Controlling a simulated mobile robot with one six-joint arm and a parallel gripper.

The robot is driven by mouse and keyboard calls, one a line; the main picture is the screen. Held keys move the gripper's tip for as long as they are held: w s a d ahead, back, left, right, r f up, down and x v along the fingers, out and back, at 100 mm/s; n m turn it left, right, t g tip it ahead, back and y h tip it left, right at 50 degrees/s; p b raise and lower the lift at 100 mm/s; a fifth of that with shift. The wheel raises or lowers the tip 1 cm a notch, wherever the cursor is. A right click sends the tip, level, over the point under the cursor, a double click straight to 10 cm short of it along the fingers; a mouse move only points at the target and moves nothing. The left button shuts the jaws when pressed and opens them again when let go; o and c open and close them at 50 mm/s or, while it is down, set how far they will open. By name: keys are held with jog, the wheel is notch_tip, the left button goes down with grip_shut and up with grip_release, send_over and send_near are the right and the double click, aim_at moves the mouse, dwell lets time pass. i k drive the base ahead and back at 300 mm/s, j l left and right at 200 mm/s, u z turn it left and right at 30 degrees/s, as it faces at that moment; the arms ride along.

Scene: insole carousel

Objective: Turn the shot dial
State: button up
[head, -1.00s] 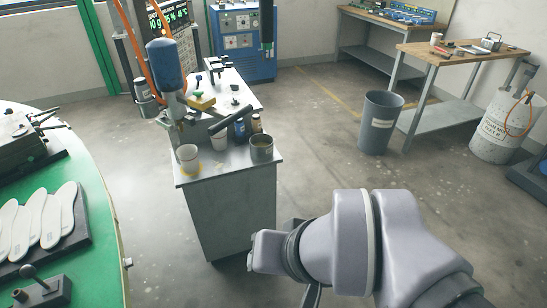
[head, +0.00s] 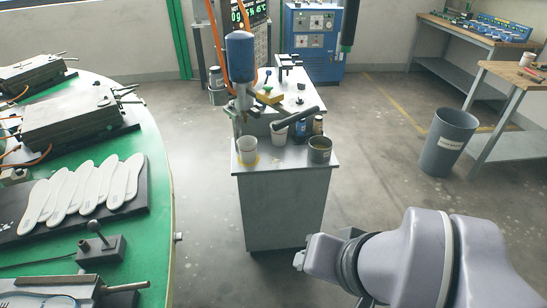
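No shot dial can be told apart at this size. A control panel with a lit green digital display (head: 247,13) stands behind the grey cabinet bench, cut off by the top edge. A blue machine cabinet (head: 313,40) with small controls on its front stands behind it to the right; its details are too small to read. My arm fills the lower right, well short of both, with floor and bench between. My gripper itself does not show.
The grey bench (head: 284,205) bears cups, bottles and a blue-topped dispenser (head: 240,57). At left, a green round table (head: 158,200) carries white insoles (head: 85,190) and metal moulds. A grey bin (head: 446,142) stands right. Floor between bench and bin is free.

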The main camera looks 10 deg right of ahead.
aim_at(300, 101)
jog(key=i+l+z, duration=0.15)
jog(key=i+l, duration=1.8)
jog(key=i+j, duration=0.15)
jog(key=i, duration=0.45)
jog(key=z, duration=0.05)
